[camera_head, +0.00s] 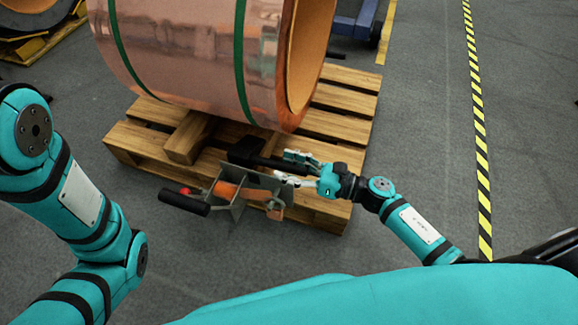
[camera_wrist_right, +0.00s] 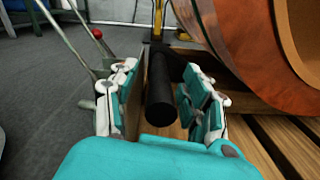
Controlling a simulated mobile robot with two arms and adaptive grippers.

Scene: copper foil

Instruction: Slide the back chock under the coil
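The copper coil (camera_head: 190,60), with green straps, rests on a wooden pallet (camera_head: 130,143); its lower edge shows in the right wrist view (camera_wrist_right: 235,45). A wooden block (camera_head: 188,138) sits against its underside. A dark chock (camera_head: 247,148) with a black bar handle lies at the coil's near lower edge; I cannot tell whether it touches the coil. My right gripper (camera_head: 298,169) is open, its fingers on either side of the black handle (camera_wrist_right: 160,88), with a visible gap on the right. My left arm shows at the left, but its gripper is out of view.
A tool with a black grip (camera_head: 185,202), red knob, orange body and grey plates is at the pallet's near edge, close to my right gripper. A yellow-black floor stripe (camera_head: 480,140) runs at the right. Grey floor lies clear between the pallet and stripe.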

